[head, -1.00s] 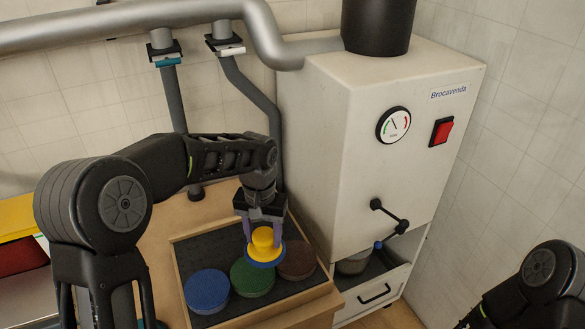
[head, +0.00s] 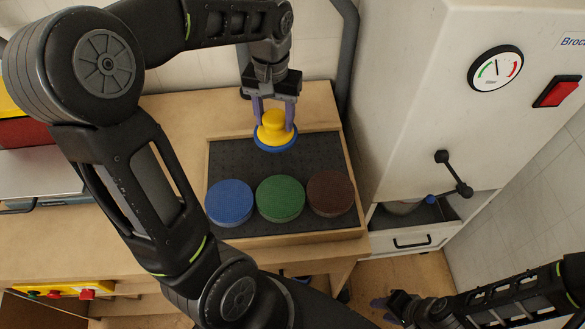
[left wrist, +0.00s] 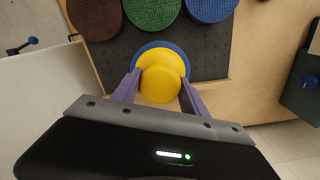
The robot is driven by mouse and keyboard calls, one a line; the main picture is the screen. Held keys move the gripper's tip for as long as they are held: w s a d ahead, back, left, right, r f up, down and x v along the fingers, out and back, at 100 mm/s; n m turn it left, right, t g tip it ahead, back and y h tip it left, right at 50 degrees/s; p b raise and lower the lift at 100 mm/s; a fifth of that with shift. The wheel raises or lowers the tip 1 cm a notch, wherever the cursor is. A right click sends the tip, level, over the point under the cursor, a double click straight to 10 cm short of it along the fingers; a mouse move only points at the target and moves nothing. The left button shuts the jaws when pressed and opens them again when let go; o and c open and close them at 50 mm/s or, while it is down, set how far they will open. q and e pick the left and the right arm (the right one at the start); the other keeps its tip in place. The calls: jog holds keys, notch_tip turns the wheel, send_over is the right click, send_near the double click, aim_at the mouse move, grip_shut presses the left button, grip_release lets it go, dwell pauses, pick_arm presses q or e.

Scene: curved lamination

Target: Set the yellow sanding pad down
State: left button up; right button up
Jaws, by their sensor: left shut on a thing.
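The yellow sanding pad (head: 275,130) has a yellow knob and a blue rim at its base. My left gripper (head: 275,120) is shut on its knob, with a purple finger on each side. The pad is over the back part of the dark tray mat (head: 310,150); I cannot tell whether its base touches the mat. In the left wrist view the pad (left wrist: 160,75) sits between the fingers (left wrist: 158,90). My right gripper (head: 390,305) is at the bottom of the head view, low and away from the tray; its finger opening is unclear.
Blue (head: 229,203), green (head: 280,198) and brown (head: 331,193) discs lie in a row along the tray's front. A white cabinet (head: 420,120) with a gauge stands to the right. Bare mat shows behind the discs, and a grey pipe (head: 347,60) rises behind the tray.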

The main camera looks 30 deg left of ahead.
aim_at(275, 136)
pick_arm(q)
jog(key=shift+s+r, duration=0.1)
jog(key=shift+s, duration=0.15)
jog(key=shift+w+f, duration=0.15)
jog(key=shift+f, duration=0.4)
jog(key=shift+f+p, duration=0.35)
jog(key=shift+f, duration=2.3)
jog(key=shift+f, duration=1.85)
jog(key=shift+f, duration=0.15)
jog(key=o, duration=1.2)
